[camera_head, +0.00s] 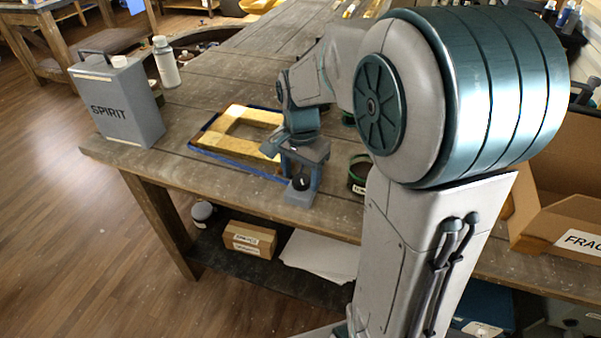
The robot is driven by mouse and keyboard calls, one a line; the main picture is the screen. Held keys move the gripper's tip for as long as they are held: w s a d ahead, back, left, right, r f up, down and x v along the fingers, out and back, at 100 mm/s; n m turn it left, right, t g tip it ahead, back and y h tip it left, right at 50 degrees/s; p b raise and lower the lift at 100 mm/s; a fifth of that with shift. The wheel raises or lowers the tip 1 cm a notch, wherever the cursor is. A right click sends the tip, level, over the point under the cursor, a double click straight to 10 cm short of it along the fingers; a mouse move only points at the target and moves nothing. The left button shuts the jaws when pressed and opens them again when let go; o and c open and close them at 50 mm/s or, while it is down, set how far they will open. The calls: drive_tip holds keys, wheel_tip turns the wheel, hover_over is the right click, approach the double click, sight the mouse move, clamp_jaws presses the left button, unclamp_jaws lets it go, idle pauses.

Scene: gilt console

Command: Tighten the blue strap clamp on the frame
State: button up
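The gilt frame (221,142) lies flat on the wooden workbench, with a blue strap (205,154) around its outer edge. My gripper (301,184) points down at the frame's right front corner and hides that corner. A small dark round part shows at its fingertips. I cannot tell whether this is a knob of the clamp, or whether the fingers are closed on it. The clamp's body is not clearly visible behind the gripper.
A grey SPIRIT can (118,103) and a white bottle (165,62) stand at the bench's left end. A dark round tin (358,178) with a green rim stands right of my gripper. A cardboard box (560,205) is at the right. Bare bench (190,95) lies behind the frame.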

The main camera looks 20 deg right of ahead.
sight(301, 180)
wheel_tip(301, 180, up, 14)
idle(0.7)
drive_tip(key=shift+f, duration=0.1)
wheel_tip(301, 180, down, 14)
drive_tip(key=n+p, duration=1.1)
drive_tip(key=n, duration=0.1)
drive_tip(key=shift+s, duration=0.15)
drive_tip(key=c, duration=1)
